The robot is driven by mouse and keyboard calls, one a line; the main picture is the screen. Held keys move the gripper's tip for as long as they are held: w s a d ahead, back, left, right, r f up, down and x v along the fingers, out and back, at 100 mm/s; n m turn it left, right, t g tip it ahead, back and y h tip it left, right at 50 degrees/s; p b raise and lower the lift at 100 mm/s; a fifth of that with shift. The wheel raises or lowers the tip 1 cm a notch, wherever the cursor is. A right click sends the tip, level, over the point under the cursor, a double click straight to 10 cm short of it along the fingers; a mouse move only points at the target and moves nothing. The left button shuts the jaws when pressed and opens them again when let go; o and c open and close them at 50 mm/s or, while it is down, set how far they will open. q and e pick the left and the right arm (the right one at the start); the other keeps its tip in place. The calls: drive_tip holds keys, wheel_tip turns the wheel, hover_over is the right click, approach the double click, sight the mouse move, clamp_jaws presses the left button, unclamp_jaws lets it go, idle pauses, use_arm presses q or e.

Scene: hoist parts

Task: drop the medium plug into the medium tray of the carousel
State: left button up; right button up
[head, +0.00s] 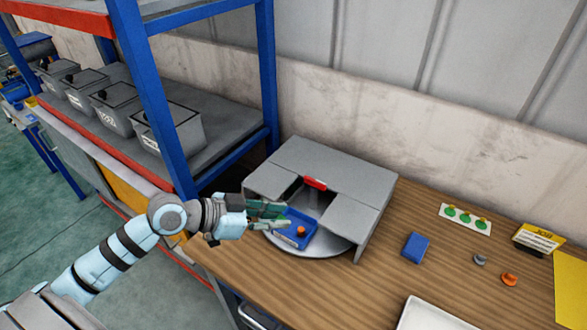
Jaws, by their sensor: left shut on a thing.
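My left gripper (288,217) reaches in from the left over the blue tray (292,240) in the front opening of the grey carousel (325,169). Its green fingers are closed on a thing. An orange plug (301,231) shows at the fingertips, over the tray; the grip itself is partly hidden. I cannot tell whether the plug touches the tray floor. Another orange plug (509,280) and a grey plug (480,259) lie on the table at the right. My right gripper is not in view.
A blue block-like item (416,247) lies right of the carousel. A white card with green spots (465,218), a yellow sign (538,238) and a white tray (432,315) are further right. A blue shelf post (155,100) stands close behind my left arm. Grey bins (168,131) fill the shelf.

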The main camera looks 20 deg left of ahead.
use_arm(q)
drive_tip(key=w+a+r+n+t+y+p, duration=0.2)
drive_tip(key=w+r, duration=0.1)
drive_tip(key=w, duration=0.5)
wheel_tip(320, 180, down, 6)
drive_tip(key=b, duration=0.6)
drive_tip(key=shift+w+a+f+g, duration=0.2)
drive_tip(key=shift+w+f+g, duration=0.05)
drive_tip(key=shift+w+g, duration=0.05)
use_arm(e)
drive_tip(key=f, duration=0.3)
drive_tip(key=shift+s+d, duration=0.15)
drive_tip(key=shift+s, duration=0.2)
use_arm(q)
drive_tip(key=o, duration=0.8)
drive_tip(key=shift+r, duration=0.1)
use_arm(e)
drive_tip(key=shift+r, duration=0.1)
use_arm(q)
drive_tip(key=v, duration=0.7)
drive_tip(key=shift+s+a+r, duration=0.1)
drive_tip(key=shift+s, duration=0.15)
